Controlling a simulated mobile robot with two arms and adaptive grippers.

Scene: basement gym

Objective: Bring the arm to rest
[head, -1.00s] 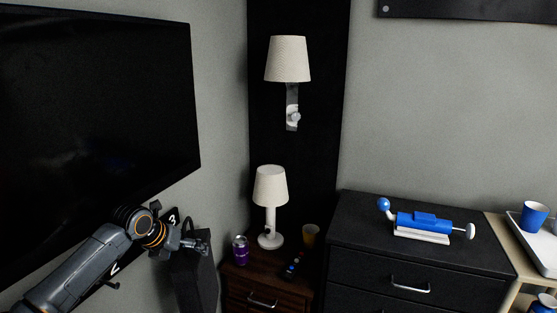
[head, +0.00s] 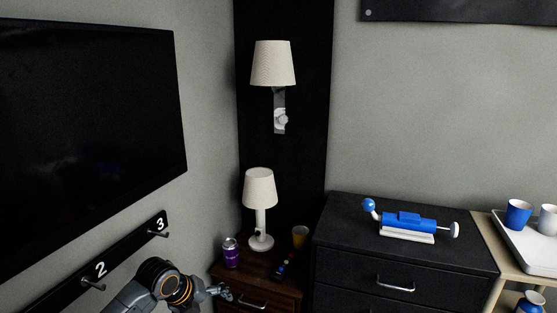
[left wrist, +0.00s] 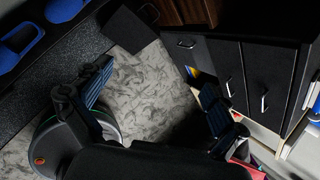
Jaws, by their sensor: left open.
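My left arm comes in at the bottom of the head view. Its gripper (head: 222,292) is low in front of the dark wooden nightstand (head: 254,301). In the left wrist view the gripper (left wrist: 155,95) has its two fingers spread wide apart, with nothing between them but the grey mottled floor (left wrist: 150,85) beyond. My right arm and gripper are in neither view.
The nightstand holds a white lamp (head: 259,205), purple can (head: 231,252), yellow cup (head: 300,236) and dark remote (head: 287,264). A black dresser (head: 335,235) stands right, with a blue-and-white device (head: 408,224) on top. A numbered hook rail (head: 128,254) and screen (head: 85,140) are left.

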